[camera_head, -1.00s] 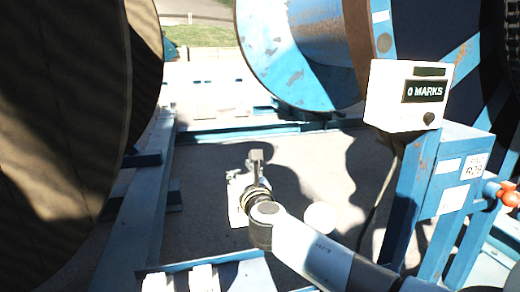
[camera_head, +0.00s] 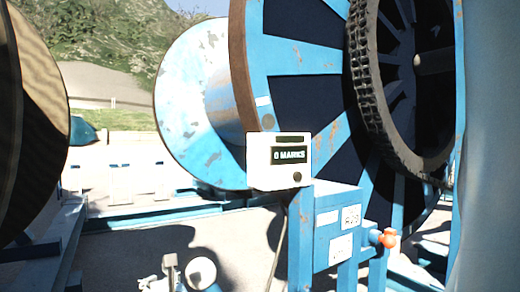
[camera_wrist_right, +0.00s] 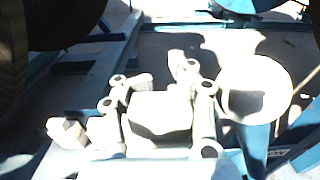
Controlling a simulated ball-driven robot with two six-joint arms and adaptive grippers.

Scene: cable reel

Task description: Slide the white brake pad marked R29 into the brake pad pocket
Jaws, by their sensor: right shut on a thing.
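My right gripper (camera_head: 170,272) shows at the bottom of the head view, cut off by the frame edge. The right wrist view shows its pale fingers (camera_wrist_right: 158,92) from above, shut on a white block (camera_wrist_right: 158,122). This block looks like the brake pad, but I can read no R29 on it. A blue stand (camera_head: 328,205) at the lower right of the head view carries white labels (camera_head: 351,216), whose print is too blurred to read surely. I cannot make out the brake pad pocket. My left gripper is out of view.
A white counter box (camera_head: 278,165) reading "0 MARKS" sits by the stand. An orange-red knob (camera_head: 388,238) sticks out at the stand's right. Large reels (camera_head: 300,65) fill the back and left. A white round thing (camera_wrist_right: 253,88) lies right of the gripper. Shaded floor is around it.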

